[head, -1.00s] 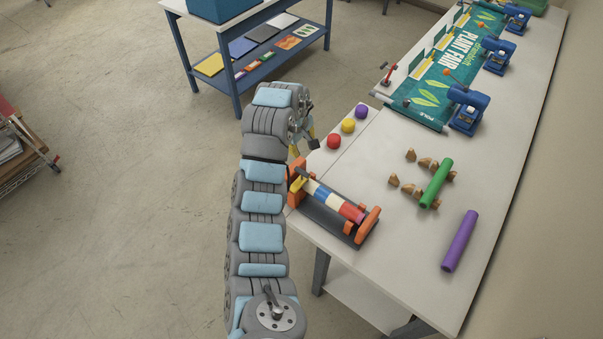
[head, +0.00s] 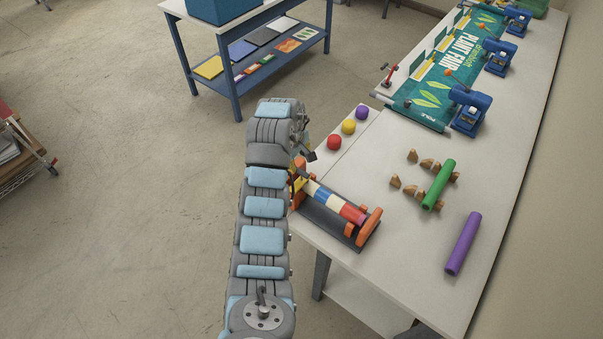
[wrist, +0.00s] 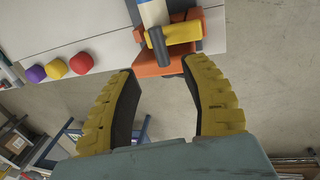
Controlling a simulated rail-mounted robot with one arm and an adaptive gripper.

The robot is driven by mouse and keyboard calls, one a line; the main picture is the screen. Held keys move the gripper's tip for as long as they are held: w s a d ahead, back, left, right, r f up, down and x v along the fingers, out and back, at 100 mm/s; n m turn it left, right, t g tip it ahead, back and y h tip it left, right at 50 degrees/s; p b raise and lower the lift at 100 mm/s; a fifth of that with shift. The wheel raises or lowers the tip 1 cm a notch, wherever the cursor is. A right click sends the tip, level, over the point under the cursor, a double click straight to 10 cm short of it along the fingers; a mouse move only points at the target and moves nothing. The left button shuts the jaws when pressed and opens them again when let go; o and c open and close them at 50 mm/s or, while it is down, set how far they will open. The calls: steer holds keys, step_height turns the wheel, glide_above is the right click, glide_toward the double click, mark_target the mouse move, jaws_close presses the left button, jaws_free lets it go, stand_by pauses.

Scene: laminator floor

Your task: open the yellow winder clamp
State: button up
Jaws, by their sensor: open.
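The winder (head: 329,216) sits at the near left edge of the white table, with orange end blocks and a roll banded white, blue and red. The yellow winder clamp (wrist: 184,32) lies across the roll's end at the orange block in the wrist view, beside a short grey bar (wrist: 157,44). In the head view the clamp is small and partly hidden by my arm. My gripper (wrist: 158,74) is open and empty, its yellow fingers spread on either side of the orange end block's near edge, with the clamp a little beyond the fingertips. I see no contact.
A blue cart (head: 245,60) stands at the back; open floor lies left.

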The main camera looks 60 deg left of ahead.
mark_target(301, 171)
steer(key=shift+w+a+f+p, duration=0.15)
steer(key=shift+w+f, duration=0.1)
steer(key=shift+f, duration=1.2)
steer(key=shift+w+a+f+p, duration=0.1)
steer(key=shift+w+f+p, duration=0.15)
steer(key=shift+f, duration=1.15)
steer(key=shift+w+a+f+p, duration=0.1)
steer(key=shift+w+f, duration=0.2)
steer(key=shift+f, duration=1.15)
jaws_close()
